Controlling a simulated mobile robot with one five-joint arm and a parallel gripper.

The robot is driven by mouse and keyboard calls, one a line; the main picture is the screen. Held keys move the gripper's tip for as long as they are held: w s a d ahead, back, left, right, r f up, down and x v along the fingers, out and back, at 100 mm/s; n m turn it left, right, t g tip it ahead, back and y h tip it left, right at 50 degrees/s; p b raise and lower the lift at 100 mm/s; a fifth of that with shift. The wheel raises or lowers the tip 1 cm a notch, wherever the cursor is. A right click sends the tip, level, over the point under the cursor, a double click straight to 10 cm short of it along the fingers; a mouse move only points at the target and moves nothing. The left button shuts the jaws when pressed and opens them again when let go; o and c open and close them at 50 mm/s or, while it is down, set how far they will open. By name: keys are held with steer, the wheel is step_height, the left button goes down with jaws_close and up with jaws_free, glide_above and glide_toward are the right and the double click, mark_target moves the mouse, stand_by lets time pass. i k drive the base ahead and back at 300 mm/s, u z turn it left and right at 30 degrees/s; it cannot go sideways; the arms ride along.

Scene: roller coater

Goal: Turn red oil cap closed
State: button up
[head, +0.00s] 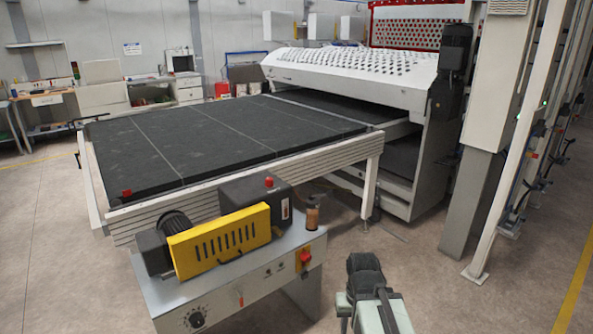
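The red oil cap (269,181) is a small red knob. It sits on top of the black gear housing (255,197), behind the yellow slotted guard (220,240) of the grey machine unit. Its turn position is too small to tell. Part of my arm (375,300), grey-green with a dark joint, shows at the bottom right of centre. It is in front and to the right of the unit, well apart from the cap. No gripper fingers can be made out in the head view.
A red and yellow switch (304,259) and a black dial (196,318) are on the unit's grey panel. A brown cylinder (312,216) stands at its right end. A black conveyor bed (200,140) lies behind. Open floor (440,290) is at the right.

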mark_target(269, 180)
steer(key=z, duration=0.05)
steer(key=i, duration=1.65)
steer(key=u, duration=0.6)
steer(key=k, duration=0.8)
steer(key=u, duration=0.2)
steer(key=i, duration=0.8)
steer(key=z, duration=0.1)
